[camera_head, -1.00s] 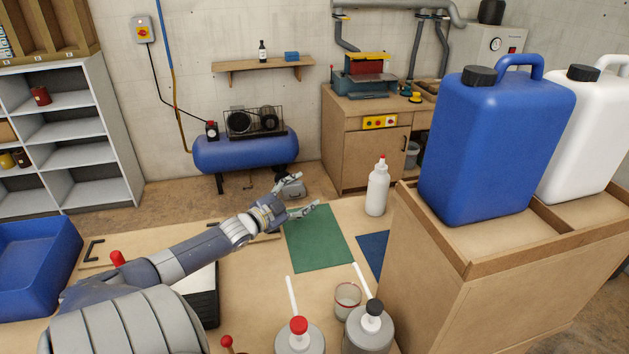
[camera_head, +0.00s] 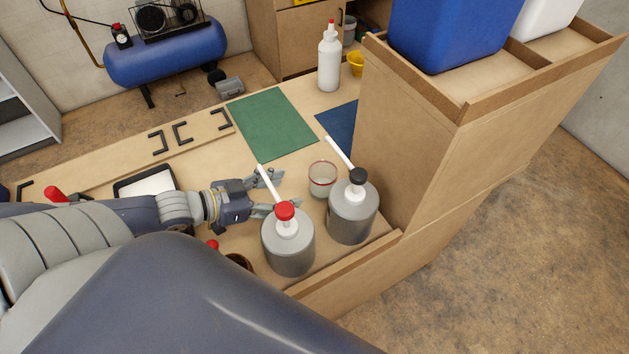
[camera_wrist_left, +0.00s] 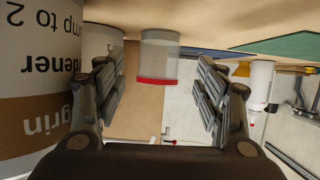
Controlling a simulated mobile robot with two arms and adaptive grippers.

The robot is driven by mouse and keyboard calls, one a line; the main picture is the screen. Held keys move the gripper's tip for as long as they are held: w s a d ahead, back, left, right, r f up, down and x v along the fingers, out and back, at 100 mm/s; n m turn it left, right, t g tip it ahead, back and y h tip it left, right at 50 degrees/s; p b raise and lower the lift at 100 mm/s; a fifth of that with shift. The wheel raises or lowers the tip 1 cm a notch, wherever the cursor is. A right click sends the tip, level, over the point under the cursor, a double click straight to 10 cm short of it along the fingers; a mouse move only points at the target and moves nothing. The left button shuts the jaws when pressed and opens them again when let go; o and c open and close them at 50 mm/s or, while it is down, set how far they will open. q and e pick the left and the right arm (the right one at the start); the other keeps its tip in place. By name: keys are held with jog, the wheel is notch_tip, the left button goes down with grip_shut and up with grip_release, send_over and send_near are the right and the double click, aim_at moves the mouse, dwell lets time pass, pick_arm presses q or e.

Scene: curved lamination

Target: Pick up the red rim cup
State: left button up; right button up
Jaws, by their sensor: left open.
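The red rim cup (camera_head: 322,180) is a small clear cup with a red rim. It stands on the wooden table just right of my left gripper, beside the two pump bottles. My left gripper (camera_head: 272,195) is open and points at the cup; the red-capped pump partly hides its near finger. In the left wrist view, the picture is upside down and the cup (camera_wrist_left: 160,57) sits ahead, between and beyond the open fingers (camera_wrist_left: 162,90). The fingers do not touch it. My right gripper is not in view.
A grey pump bottle with a red cap (camera_head: 288,248) stands close in front of the gripper. A black-capped pump bottle (camera_head: 352,215) stands right of the cup. A green mat (camera_head: 272,125) and blue mat (camera_head: 338,122) lie behind. A tall wooden stand (camera_head: 410,135) rises at the right.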

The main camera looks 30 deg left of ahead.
aim_at(311, 185)
pick_arm(q)
jog(key=shift+w+d+f+b, duration=0.25)
jog(key=shift+w+d+b, duration=0.05)
jog(key=shift+w+d, duration=0.55)
jog(key=shift+x, duration=1.75)
jog(key=shift+w+d+f, duration=0.1)
jog(key=shift+w+d, duration=0.1)
jog(key=shift+w, duration=0.35)
jog(key=shift+w+d+f, duration=0.1)
jog(key=shift+w+d, duration=0.05)
jog(key=shift+w, duration=0.4)
jog(key=shift+x, duration=1.45)
jog(key=shift+c, duration=0.5)
jog(key=c, duration=0.7)
